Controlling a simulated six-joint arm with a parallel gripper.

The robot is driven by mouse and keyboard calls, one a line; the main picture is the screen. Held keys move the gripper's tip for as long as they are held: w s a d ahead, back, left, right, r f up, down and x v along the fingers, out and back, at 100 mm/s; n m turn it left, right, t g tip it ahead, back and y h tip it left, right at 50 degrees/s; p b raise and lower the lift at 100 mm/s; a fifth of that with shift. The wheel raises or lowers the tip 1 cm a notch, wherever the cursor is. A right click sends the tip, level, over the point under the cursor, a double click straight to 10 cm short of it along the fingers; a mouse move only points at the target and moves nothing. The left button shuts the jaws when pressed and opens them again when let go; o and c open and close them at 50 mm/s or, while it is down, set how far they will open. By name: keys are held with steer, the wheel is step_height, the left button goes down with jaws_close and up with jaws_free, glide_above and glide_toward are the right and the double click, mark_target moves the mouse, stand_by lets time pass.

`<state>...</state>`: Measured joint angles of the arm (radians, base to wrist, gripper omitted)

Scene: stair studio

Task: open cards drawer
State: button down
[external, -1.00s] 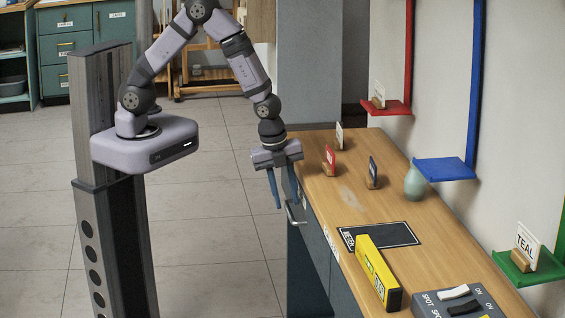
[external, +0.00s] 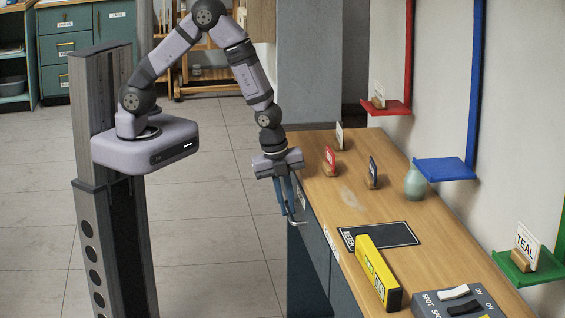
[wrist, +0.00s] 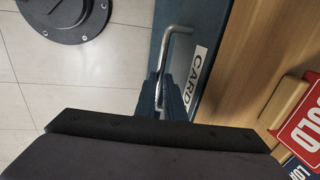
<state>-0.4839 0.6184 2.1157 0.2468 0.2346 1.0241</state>
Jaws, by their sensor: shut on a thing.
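The cards drawer (wrist: 205,40) is a dark blue-grey front under the wooden worktop, with a white label (wrist: 194,78) reading "CARD", partly cut off. Its metal bar handle (wrist: 168,52) stands out from the front. My gripper (external: 286,207) is at the near left edge of the worktop, pointing down, with its blue fingers shut on the handle. In the wrist view, the fingers (wrist: 160,100) close around one end of the handle. The drawer front appears flush with the cabinet in the external view.
On the worktop (external: 325,205) stand a red card (external: 331,158), a dark blue card (external: 373,170), a white card (external: 339,136) and a vase (external: 415,182). A black mat (external: 385,236), a yellow box (external: 378,270) and a switch panel (external: 458,303) lie nearer.

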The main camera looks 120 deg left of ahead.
steer(key=s+d+b, duration=0.4)
steer(key=s+d, duration=0.4)
steer(key=shift+s+d+b, duration=0.25)
steer(key=shift+d+b, duration=0.05)
steer(key=c, duration=1.8)
jaws_free()
steer(key=shift+c, duration=0.2)
steer(key=shift+r, duration=0.15)
step_height(320, 180, up, 7)
steer(key=s+d, duration=0.1)
